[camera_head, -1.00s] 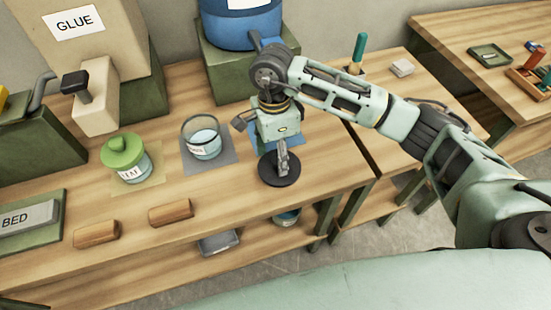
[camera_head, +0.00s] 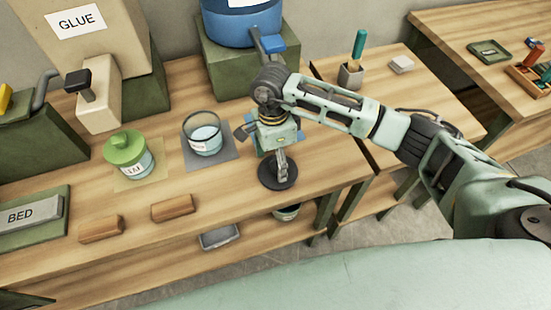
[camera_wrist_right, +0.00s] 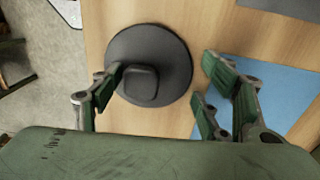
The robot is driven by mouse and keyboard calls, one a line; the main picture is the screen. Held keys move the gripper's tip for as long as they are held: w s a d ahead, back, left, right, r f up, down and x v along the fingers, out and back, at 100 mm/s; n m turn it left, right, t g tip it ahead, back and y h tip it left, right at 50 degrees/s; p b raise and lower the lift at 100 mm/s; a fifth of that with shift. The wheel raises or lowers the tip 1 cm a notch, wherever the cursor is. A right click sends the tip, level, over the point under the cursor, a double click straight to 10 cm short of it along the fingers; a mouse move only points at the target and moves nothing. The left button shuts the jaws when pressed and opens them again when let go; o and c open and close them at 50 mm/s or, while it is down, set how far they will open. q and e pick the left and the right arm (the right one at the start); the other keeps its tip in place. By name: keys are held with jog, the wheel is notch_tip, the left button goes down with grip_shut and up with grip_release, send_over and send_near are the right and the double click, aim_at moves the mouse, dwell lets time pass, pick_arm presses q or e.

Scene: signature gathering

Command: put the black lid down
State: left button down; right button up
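The black lid (camera_head: 277,180) is a round disc lying flat, knob up, on the wooden bench near its front edge. In the right wrist view the lid (camera_wrist_right: 165,45) shows its whole disc and its knob (camera_wrist_right: 139,83). My right gripper (camera_wrist_right: 160,83) is open above the lid. One finger is close beside the knob on the left; the fingers on the right stand clear of it. In the head view the right gripper (camera_head: 281,163) points down over the lid. My left gripper is not in view.
A blue mat (camera_wrist_right: 285,95) lies beside the lid. Two wooden blocks (camera_head: 173,208) lie near the front edge. A pen holder (camera_head: 351,76) stands behind the arm.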

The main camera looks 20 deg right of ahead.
jog(key=shift+r, duration=0.1)
jog(key=shift+r, duration=0.2)
notch_tip(320, 180, up, 12)
jog(key=w+b, duration=0.1)
jog(key=b, duration=0.2)
jog(key=shift+w+f+b, duration=0.15)
jog(key=shift+b, duration=0.25)
jog(key=shift+f, duration=0.1)
